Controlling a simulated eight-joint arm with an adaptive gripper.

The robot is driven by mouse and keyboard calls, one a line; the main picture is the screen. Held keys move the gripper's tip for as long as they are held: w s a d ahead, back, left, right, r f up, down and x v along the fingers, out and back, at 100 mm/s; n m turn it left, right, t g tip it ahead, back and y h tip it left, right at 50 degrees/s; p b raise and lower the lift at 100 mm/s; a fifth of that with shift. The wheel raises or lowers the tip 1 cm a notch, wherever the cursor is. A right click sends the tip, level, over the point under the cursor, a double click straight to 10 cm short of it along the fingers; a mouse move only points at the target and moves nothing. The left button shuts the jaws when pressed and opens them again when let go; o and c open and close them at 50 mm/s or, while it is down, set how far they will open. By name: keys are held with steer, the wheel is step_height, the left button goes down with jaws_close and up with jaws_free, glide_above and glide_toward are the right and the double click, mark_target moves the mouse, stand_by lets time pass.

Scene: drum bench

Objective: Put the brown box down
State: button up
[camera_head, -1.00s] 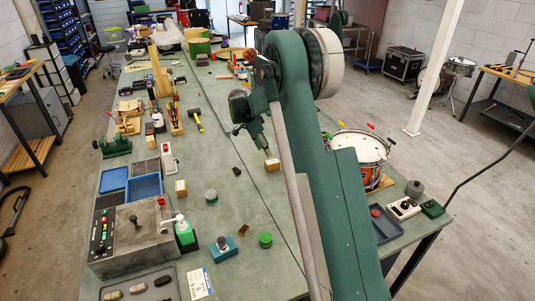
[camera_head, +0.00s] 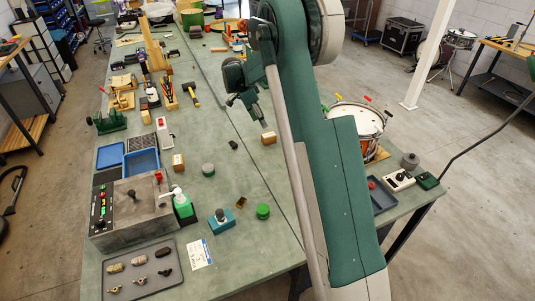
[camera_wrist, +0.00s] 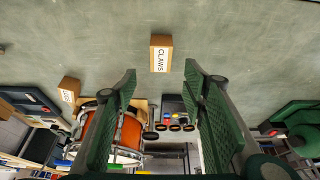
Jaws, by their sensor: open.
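Two small brown boxes rest on the green bench top in the head view: one (camera_head: 268,139) just below my gripper (camera_head: 254,112), another (camera_head: 178,163) farther left beside the blue tray. In the wrist view a brown box with a white "CLAWS" label (camera_wrist: 161,53) lies on the bench beyond my open fingers (camera_wrist: 160,72), apart from them. A second labelled box (camera_wrist: 69,89) shows at left, its label hard to read. Nothing is between the fingers. I cannot tell which head-view box carries which label.
The orange drum (camera_head: 355,121) stands right of my arm. A blue tray (camera_head: 142,162), a grey control box (camera_head: 130,210), a green cylinder (camera_head: 263,212) and a blue block with a knob (camera_head: 221,222) are at left and front. Bare bench (camera_head: 215,135) lies between the boxes.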

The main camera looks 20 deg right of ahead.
steer(key=s+a+r+n+t+y, duration=0.15)
steer(key=s+a+r+n, duration=0.35)
steer(key=s+r, duration=0.7)
steer(key=s+a+r+n+t+y, duration=0.15)
steer(key=s+a+r+n, duration=0.3)
steer(key=s+r, duration=0.7)
steer(key=s+a+f+n+t, duration=0.2)
steer(key=s+a+f+n, duration=0.1)
steer(key=s, duration=1.2)
steer(key=s+a+f+n+t+y, duration=0.1)
steer(key=s+a+n, duration=0.4)
steer(key=s, duration=1)
steer(key=shift+s+a+f+t, duration=0.2)
steer(key=shift+f+t, duration=0.4)
steer(key=shift+f, duration=0.5)
steer(key=shift+f+b, duration=0.7)
steer(key=shift+b, duration=0.05)
